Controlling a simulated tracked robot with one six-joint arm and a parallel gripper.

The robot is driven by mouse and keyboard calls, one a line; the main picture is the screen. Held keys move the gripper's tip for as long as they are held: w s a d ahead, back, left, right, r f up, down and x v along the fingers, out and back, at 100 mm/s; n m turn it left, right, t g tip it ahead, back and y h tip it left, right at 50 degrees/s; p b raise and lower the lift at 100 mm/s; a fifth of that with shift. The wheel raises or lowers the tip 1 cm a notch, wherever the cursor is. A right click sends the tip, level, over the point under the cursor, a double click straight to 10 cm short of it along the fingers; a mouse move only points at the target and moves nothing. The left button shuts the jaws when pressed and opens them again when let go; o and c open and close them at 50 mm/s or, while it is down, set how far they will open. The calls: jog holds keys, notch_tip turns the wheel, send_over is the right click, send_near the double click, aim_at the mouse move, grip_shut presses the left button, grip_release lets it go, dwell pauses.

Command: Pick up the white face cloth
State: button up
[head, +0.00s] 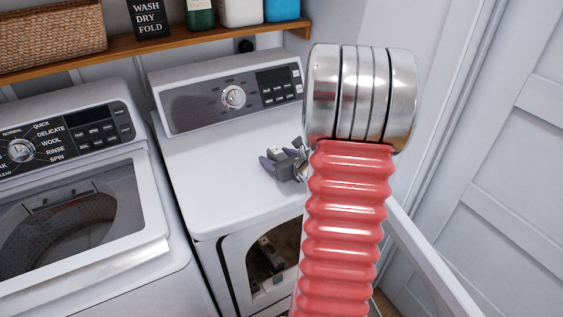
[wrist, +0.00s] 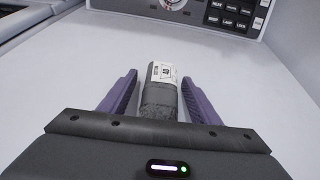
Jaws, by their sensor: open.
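I cannot make out a plainly white face cloth in either view. My gripper (head: 270,157) is over the white top of the right-hand machine, at its right side, below the control panel. In the wrist view my gripper (wrist: 160,78) has its two purple fingers spread apart. Between them shows a dark grey, textured roll-like object (wrist: 159,97) with a white printed label at its far end. Gaps show between it and both fingers. Its near end is hidden behind the gripper body. I cannot tell what it is.
The machine's white top (head: 215,175) is otherwise clear. Its control panel (head: 235,97) rises behind. A washer (head: 75,205) with a see-through lid stands at left. A wooden shelf (head: 150,43) above holds a wicker basket (head: 45,35), a sign (head: 148,17) and bottles. A white door (head: 500,150) is at right.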

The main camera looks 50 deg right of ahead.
jog(key=shift+w+d+f, duration=0.15)
jog(key=shift+w+f, duration=0.1)
jog(key=shift+w, duration=0.4)
jog(key=shift+c, duration=0.4)
jog(key=c, duration=1)
